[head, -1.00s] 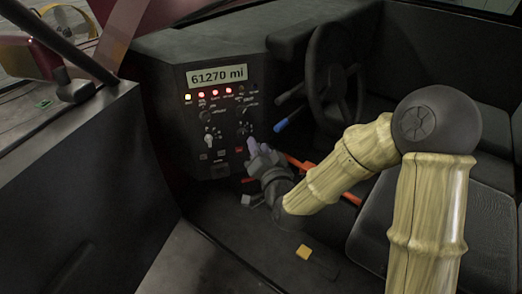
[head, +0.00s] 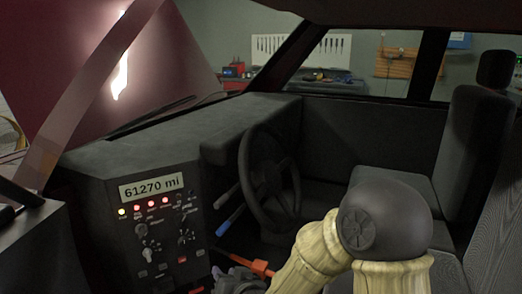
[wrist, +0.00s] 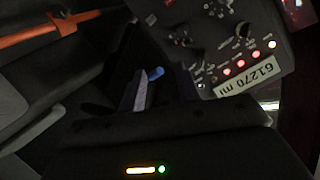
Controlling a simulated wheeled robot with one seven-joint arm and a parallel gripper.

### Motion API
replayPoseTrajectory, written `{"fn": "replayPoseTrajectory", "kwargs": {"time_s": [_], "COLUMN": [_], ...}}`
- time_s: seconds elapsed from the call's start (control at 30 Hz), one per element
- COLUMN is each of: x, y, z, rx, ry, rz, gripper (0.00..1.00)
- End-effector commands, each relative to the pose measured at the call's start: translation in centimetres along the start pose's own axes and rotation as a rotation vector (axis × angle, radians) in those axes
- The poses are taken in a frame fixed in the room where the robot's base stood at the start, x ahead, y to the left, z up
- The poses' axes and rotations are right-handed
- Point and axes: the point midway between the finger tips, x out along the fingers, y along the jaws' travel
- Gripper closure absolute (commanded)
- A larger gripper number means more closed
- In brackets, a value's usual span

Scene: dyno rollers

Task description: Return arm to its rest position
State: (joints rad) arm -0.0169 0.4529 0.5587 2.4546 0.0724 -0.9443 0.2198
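My arm, with pale wood-like links and a dark round elbow, reaches into the car cabin. My gripper (head: 238,282) is at the bottom edge of the head view, just below and right of the dashboard panel (head: 160,225), and partly cut off. In the wrist view its two fingers (wrist: 160,92) stand apart with nothing seen between them but the background. The panel, with knobs, lit lamps and a "61270 mi" display (head: 152,188), also shows tilted in the wrist view (wrist: 250,78).
The steering wheel (head: 268,178) and a blue-tipped lever (head: 230,222) are close behind my gripper. An orange-red handle (head: 246,263) lies beside it. A seat (head: 395,205) is at the right. The windshield frame and roof edge bound the cabin.

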Motion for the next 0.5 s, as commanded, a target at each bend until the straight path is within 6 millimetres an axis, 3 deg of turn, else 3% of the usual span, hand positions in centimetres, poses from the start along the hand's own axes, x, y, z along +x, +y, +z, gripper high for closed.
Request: {"fn": "replayPoseTrajectory", "kwargs": {"time_s": [0.27,0.5], "x": [-5.2,-12.4], "y": [8.4,14.1], "z": [1.4,2.6], "rx": [-0.125,-0.128], "ry": [-0.292,-0.545], "rz": [0.253,0.447], "gripper": [0.67,0.67]}}
